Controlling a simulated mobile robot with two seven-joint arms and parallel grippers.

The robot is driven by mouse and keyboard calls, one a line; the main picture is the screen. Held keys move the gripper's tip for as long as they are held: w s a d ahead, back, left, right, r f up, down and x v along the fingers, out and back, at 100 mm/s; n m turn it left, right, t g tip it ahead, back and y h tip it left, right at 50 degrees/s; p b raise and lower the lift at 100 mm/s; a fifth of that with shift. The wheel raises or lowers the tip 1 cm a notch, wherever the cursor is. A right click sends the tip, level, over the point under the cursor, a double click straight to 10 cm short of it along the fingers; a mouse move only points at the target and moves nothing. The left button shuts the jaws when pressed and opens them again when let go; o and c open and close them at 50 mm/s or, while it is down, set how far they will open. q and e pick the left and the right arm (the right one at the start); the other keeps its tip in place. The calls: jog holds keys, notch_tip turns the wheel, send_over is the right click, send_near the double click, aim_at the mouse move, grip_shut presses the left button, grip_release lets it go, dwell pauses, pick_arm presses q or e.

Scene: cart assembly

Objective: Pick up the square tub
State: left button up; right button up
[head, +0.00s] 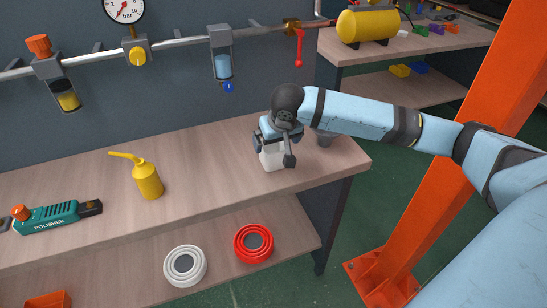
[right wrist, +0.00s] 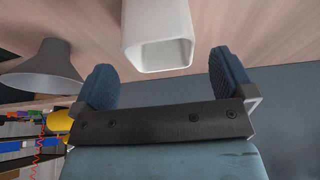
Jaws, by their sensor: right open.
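The square tub (head: 272,157) is white and stands on the upper bench top near its right end, partly hidden by my right gripper and wrist. In the right wrist view the tub (right wrist: 157,35) shows its square open end, close in front of the fingers. My right gripper (right wrist: 165,82) is open, with one blue ribbed finger to each side of the tub's line. A gap shows between the tub and each finger. In the head view my right gripper (head: 271,135) is above the tub. My left gripper is not in view.
A grey flared cup (head: 325,139) stands just right of the tub and also shows in the right wrist view (right wrist: 42,70). A yellow oil can (head: 147,180) and a teal polisher (head: 55,216) are farther left. A pipe with gauges runs along the wall behind.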

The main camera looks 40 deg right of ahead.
aim_at(273, 148)
jog(key=shift+w+b+x, duration=0.15)
jog(key=shift+b+x, duration=0.1)
jog(key=shift+x, duration=1.3)
jog(key=shift+w+b+x, duration=0.2)
jog(key=shift+x, duration=1.35)
jog(key=shift+d+r, duration=0.1)
jog(key=shift+r, duration=0.1)
jog(key=c, duration=0.9)
